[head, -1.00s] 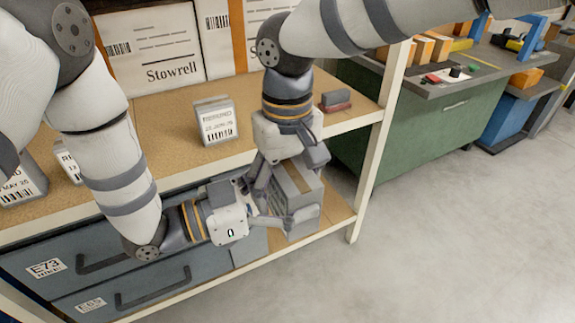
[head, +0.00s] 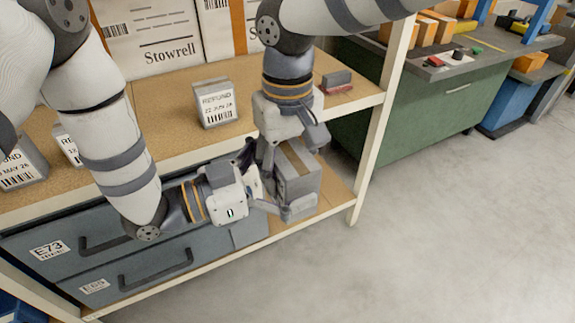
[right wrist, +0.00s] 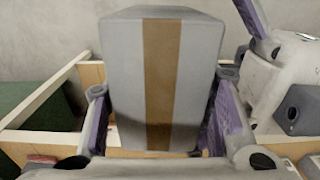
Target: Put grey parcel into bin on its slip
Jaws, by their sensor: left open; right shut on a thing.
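In the right wrist view the parcel (right wrist: 125,75) fills the middle, between the fingers. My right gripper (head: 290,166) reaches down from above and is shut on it. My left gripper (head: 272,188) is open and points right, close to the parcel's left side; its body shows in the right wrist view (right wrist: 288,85). Two blue-grey drawers, E73 (head: 70,250) and another with an unclear label (head: 150,288), are closed. No slip is readable.
The upper shelf (head: 165,110) holds a REFUND carton (head: 215,105), more cartons at left, Stowrell boxes (head: 150,40) and a red-grey block (head: 336,82). A rack post (head: 380,135) stands right of the parcel. The floor (head: 460,230) at right is clear.

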